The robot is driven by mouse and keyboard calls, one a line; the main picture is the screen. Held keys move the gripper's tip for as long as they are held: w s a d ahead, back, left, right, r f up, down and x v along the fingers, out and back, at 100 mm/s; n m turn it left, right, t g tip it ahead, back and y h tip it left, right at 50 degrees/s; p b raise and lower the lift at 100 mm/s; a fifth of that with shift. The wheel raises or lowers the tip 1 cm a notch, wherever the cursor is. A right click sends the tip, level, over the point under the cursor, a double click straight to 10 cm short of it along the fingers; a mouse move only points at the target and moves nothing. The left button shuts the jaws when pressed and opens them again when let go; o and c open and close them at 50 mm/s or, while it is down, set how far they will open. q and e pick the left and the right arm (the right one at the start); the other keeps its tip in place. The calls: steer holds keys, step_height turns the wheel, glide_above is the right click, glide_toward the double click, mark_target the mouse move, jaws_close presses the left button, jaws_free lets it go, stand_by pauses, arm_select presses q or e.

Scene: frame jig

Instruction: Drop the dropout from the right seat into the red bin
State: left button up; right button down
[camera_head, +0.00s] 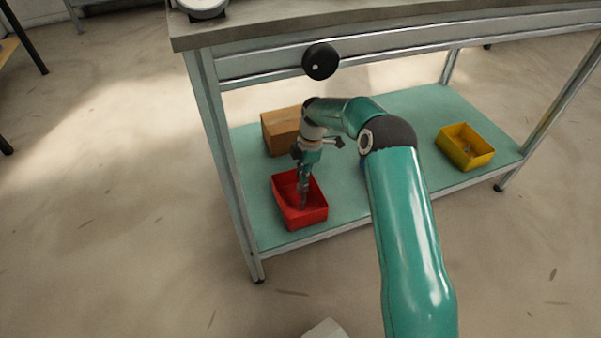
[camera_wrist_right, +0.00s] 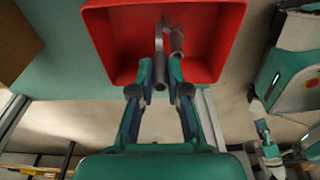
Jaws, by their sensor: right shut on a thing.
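My right gripper (camera_head: 304,190) reaches down over the red bin (camera_head: 322,215), with its fingers inside the bin's outline. In the right wrist view the right gripper (camera_wrist_right: 160,92) is shut on the dropout (camera_wrist_right: 160,70), a grey metal piece with a tubular end between the fingertips. The red bin (camera_wrist_right: 112,40) lies behind it in that view. Whether the dropout touches the bin floor is not clear. A small teal and black part at the lower right of the wrist view looks like my left gripper (camera_wrist_right: 264,135); its jaws are too small to read. The right seat is not recognisable here.
The red bin stands on the table's green lower shelf (camera_head: 345,205), near its front left corner. A cardboard box (camera_head: 280,132) stands behind it. The tabletop edge (camera_head: 400,35) overhangs the shelf.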

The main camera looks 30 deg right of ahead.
steer(key=shift+f+b, duration=0.35)
steer(key=shift+f, duration=0.5)
steer(key=c, duration=1.1)
jaws_free()
steer(key=shift+o, duration=0.2)
steer(key=shift+r, duration=0.15)
step_height(320, 180, up, 12)
steer(key=d, duration=0.1)
steer(key=shift+s+d+f, duration=0.2)
steer(key=shift+d, duration=0.15)
